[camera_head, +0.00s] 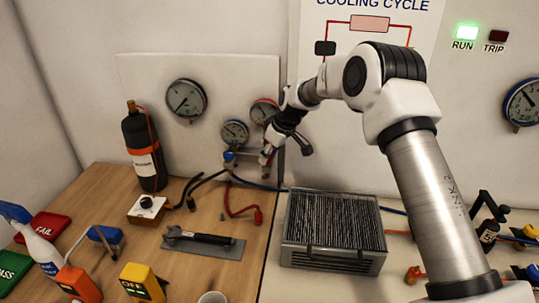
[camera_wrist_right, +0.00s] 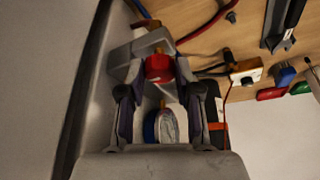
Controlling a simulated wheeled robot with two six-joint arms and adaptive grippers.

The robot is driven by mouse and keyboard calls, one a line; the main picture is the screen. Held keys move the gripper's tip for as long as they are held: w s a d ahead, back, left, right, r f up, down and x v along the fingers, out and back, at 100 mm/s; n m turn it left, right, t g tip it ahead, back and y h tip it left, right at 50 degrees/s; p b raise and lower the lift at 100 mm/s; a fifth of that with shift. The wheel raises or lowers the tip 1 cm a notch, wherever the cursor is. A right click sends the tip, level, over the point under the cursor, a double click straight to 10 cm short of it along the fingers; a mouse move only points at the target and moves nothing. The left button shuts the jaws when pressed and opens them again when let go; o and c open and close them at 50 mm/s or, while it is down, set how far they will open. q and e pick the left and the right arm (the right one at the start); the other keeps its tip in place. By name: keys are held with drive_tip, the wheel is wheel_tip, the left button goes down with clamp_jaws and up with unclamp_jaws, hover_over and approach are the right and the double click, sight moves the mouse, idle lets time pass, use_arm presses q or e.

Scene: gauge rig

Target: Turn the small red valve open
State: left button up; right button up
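The small red valve (camera_wrist_right: 158,68) is a round red knob. In the right wrist view it sits between the fingertips of my right gripper (camera_wrist_right: 160,78), whose fingers stand on either side of it. They look parted, and I cannot make out contact with the knob. In the head view my right gripper (camera_head: 270,152) reaches down at the gauge manifold, just below the red-rimmed gauge (camera_head: 264,111). It largely hides the red valve there. A blue valve (camera_head: 229,158) shows on the manifold to the left. My left gripper is not in view.
The blue-rimmed gauge (camera_head: 235,133) and a larger gauge (camera_head: 186,99) are on the back panel. Hoses (camera_head: 242,209) lie below. A black bottle (camera_head: 145,150), a wrench (camera_head: 200,237) and a finned grey box (camera_head: 333,257) stand or lie around. The RUN lamp (camera_head: 466,31) glows green.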

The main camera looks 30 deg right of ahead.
drive_tip(key=o, duration=0.4)
drive_tip(key=shift+f, duration=0.15)
drive_tip(key=shift+c, duration=0.2)
drive_tip(key=shift+w+a, duration=0.1)
drive_tip(key=shift+w, duration=0.1)
drive_tip(key=v, duration=1.2)
drive_tip(key=shift+w, duration=0.15)
